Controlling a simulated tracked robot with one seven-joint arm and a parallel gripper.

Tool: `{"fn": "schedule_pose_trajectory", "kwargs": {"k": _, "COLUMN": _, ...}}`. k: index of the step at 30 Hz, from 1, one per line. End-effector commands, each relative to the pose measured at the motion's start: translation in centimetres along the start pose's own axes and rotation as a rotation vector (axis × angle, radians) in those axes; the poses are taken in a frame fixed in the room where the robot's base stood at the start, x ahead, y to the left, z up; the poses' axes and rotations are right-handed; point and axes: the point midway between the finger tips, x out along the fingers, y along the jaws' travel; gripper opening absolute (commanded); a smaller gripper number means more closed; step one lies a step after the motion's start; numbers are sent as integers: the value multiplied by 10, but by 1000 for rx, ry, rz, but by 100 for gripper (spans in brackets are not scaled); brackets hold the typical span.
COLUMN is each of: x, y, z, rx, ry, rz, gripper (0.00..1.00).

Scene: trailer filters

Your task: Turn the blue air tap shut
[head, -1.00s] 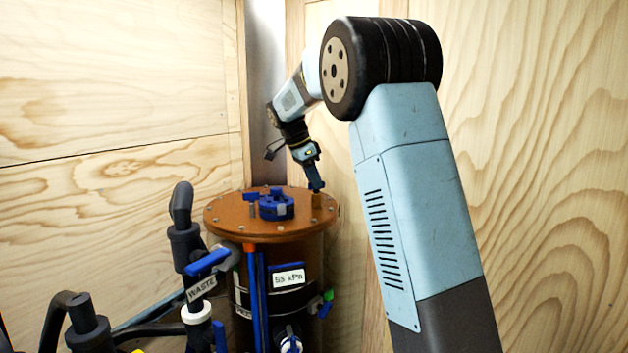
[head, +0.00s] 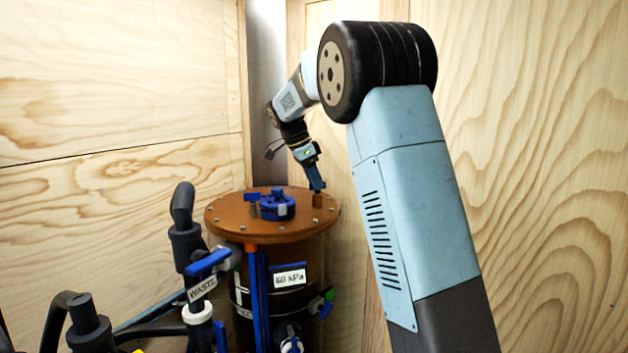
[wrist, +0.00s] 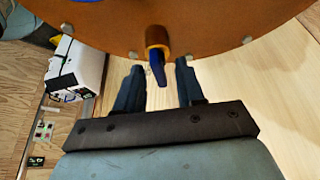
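A blue tap lever (wrist: 158,72) sticks out of a round brass fitting (wrist: 157,40) at the edge of the drum's orange-brown lid. The lever lies between the fingers of my gripper (wrist: 160,70), with a gap visible on both sides. My gripper is open. In the head view my gripper (head: 317,186) points down just above the fitting (head: 318,200) on the right of the lid (head: 240,225). The lever itself is hidden by the gripper there.
A blue clamp-like knob (head: 276,205) stands on the lid. Black pipes (head: 186,240) and a blue-handled WASTE valve (head: 208,262) stand to the left. Plywood walls close in behind and right.

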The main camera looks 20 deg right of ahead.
Motion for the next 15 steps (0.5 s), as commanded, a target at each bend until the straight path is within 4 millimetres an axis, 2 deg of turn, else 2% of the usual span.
{"fn": "schedule_pose_trajectory", "kwargs": {"k": 8, "x": -1, "y": 0, "z": 0, "rx": 0, "ry": 1, "rz": 1, "gripper": 38}}
{"fn": "schedule_pose_trajectory", "kwargs": {"k": 11, "x": -8, "y": 0, "z": 0, "rx": 0, "ry": 1, "rz": 0, "gripper": 38}}
{"fn": "schedule_pose_trajectory", "kwargs": {"k": 15, "x": -29, "y": 0, "z": 0, "rx": 0, "ry": 0, "rz": -1, "gripper": 38}}
